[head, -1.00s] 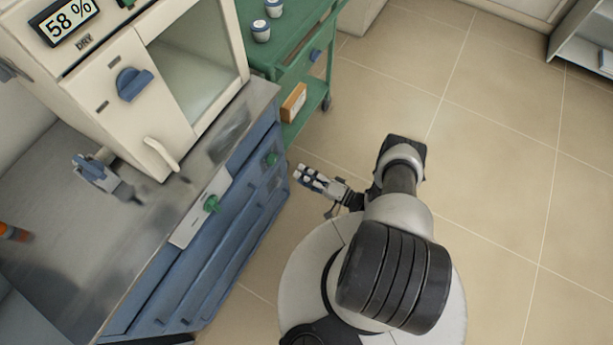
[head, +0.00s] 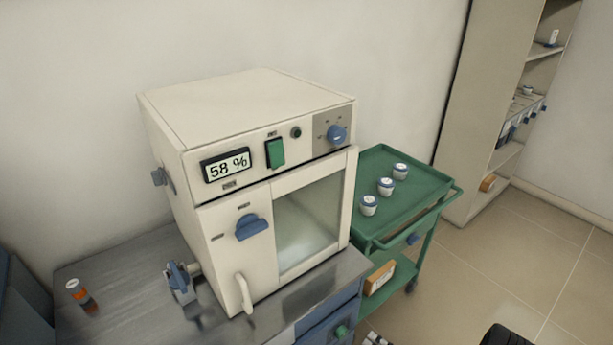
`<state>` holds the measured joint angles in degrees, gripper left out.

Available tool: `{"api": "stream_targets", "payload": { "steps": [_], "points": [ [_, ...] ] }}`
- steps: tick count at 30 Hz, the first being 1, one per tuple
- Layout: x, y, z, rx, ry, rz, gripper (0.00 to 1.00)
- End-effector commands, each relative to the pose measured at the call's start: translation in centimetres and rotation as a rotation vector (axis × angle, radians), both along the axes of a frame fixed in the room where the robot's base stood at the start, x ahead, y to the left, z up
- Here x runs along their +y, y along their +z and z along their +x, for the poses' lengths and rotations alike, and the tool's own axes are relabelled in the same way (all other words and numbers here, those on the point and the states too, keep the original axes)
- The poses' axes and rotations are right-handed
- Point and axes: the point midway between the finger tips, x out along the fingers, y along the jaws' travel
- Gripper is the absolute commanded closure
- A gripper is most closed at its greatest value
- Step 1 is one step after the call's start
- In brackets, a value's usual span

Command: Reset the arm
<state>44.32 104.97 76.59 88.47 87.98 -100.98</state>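Only a sliver of my gripper (head: 375,339) shows at the bottom edge of the head view, beside the front of the blue cabinet. Its fingers are mostly cut off, so I cannot tell whether it is open or shut or holds anything. A dark rounded part of my arm (head: 508,336) shows at the bottom right edge. The rest of the arm is out of view.
A cream furnace (head: 250,110) reading 58 % stands on a metal-topped bench (head: 110,265), its windowed door closed. A green cart (head: 372,165) holds three white jars (head: 386,187). Floor (head: 500,265) is clear before the shelf (head: 465,110).

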Motion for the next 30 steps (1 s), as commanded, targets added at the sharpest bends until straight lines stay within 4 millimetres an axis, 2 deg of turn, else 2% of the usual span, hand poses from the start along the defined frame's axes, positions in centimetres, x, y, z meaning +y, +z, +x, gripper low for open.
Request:
{"api": "stream_targets", "payload": {
  "steps": [1, 6, 10, 14, 21, 30],
  "points": [
    [0.0, 2.8, 1.4, 0.009, 0.068, -0.017, 0.44],
    [1.5, 10.7, 3.3, 0.099, 0.287, -0.072, 0.44],
    [3.1, 16.7, 3.5, 0.177, 0.428, -0.147, 0.44],
    [4.8, 22.3, 2.7, 0.256, 0.544, -0.248, 0.44],
    [7.7, 31.5, -0.9, 0.391, 0.678, -0.489, 0.44],
    [9.8, 40.2, -8.0, 0.499, 0.684, -0.846, 0.44]
  ]
}}
